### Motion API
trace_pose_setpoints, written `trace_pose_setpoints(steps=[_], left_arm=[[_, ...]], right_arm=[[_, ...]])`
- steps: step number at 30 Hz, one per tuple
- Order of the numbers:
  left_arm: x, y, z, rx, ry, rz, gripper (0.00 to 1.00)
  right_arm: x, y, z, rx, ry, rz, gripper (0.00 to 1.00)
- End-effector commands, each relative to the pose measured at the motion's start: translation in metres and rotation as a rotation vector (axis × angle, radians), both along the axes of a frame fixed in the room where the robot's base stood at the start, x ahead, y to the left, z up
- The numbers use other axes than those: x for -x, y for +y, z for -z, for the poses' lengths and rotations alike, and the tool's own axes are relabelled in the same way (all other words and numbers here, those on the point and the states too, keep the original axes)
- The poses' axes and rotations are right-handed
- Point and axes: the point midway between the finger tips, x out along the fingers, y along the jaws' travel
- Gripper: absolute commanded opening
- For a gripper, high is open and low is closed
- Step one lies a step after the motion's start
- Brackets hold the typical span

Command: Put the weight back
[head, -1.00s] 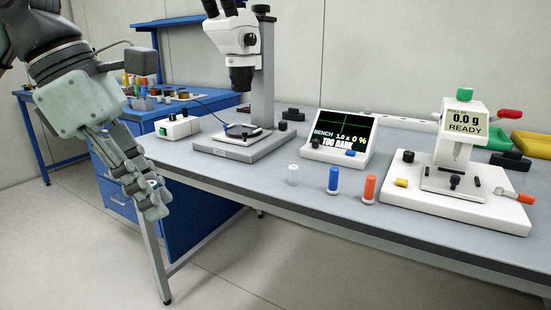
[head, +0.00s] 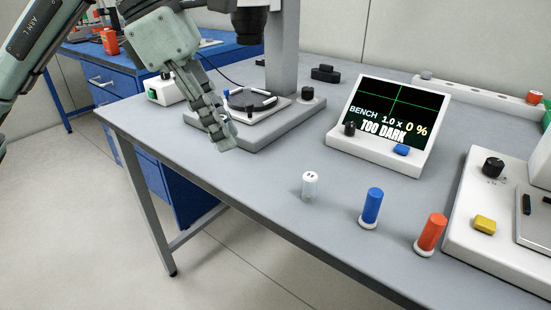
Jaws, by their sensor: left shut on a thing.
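My left gripper (head: 222,138) points down over the table near its left end, in front of the microscope stand. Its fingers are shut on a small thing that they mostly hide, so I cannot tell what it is. A small clear-and-white cylinder (head: 310,186) stands upright near the front edge, to the right of the gripper and apart from it. A blue cylinder (head: 372,207) and an orange-red cylinder (head: 431,234), both on white bases, stand further right. I cannot make out a weight for certain. My right gripper is not in view.
The microscope base (head: 255,125) stands behind the gripper. A display reading TOO DARK (head: 392,118) is at the middle. A white rail with holes (head: 470,95) lies at the back right. A white tester base (head: 490,245) is at the right. The table's front left is clear.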

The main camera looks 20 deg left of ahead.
Motion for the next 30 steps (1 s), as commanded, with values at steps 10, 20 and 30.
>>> trace_pose_setpoints(steps=[10, 20, 30], left_arm=[[-0.057, -0.044, 0.042, 0.002, 0.002, 0.001, 0.05], [-0.066, -0.051, 0.067, 0.0, 0.004, -0.001, 0.05], [-0.067, -0.051, 0.09, 0.001, -0.001, 0.0, 0.05]], right_arm=[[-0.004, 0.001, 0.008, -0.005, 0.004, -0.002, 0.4], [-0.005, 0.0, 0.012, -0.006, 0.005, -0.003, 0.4], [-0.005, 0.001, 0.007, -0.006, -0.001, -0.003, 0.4]])
